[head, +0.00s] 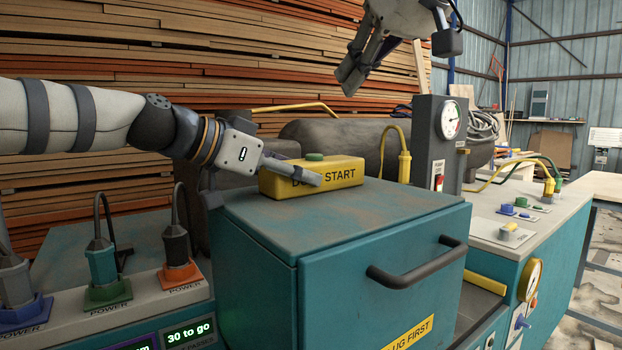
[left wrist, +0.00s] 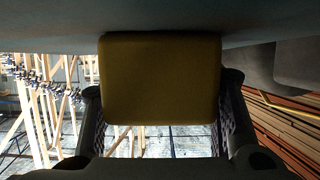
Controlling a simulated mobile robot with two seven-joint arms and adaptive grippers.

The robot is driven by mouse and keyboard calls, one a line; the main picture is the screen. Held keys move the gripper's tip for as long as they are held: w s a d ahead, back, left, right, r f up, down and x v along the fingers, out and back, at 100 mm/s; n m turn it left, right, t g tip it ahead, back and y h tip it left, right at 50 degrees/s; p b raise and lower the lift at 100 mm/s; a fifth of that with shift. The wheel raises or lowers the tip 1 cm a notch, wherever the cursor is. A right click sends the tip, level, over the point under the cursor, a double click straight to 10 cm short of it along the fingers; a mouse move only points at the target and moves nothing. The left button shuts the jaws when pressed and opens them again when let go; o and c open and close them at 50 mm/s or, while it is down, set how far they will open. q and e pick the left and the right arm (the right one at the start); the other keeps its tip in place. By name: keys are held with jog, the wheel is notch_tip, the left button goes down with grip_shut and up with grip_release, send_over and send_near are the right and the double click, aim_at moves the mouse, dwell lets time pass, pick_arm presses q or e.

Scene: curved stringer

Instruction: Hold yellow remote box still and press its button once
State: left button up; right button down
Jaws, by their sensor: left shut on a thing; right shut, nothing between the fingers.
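My left gripper (head: 312,177) comes in from the left and is shut on the box. One finger lies across its front and covers part of the lettering. In the left wrist view the box (left wrist: 160,75) fills the space between both fingers; its button is hidden there. My right gripper (head: 352,82) is shut and empty, high above and slightly right of the box, clear of the button.
The teal cabinet (head: 350,235) has a dark handle (head: 418,266) on its front. A grey panel with a gauge (head: 451,121) and a yellow plug (head: 404,166) stand right of the box. Power plugs (head: 102,260) line the left. Air above the button is free.

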pick_arm(q)
jog(key=shift+f, duration=0.1)
pick_arm(e)
jog(key=s+d+f+t+y, duration=0.1)
jog(key=t, duration=0.1)
jog(key=s+d+f+t+y, duration=0.1)
jog(key=shift+f+t+y, duration=0.15)
jog(key=shift+t+y, duration=0.25)
send_over(325, 161)
notch_tip(325, 161, down, 3)
jog(key=shift+s+r, duration=0.1)
jog(key=shift+r, duration=0.1)
notch_tip(325, 161, down, 2)
jog(key=shift+f, duration=0.95)
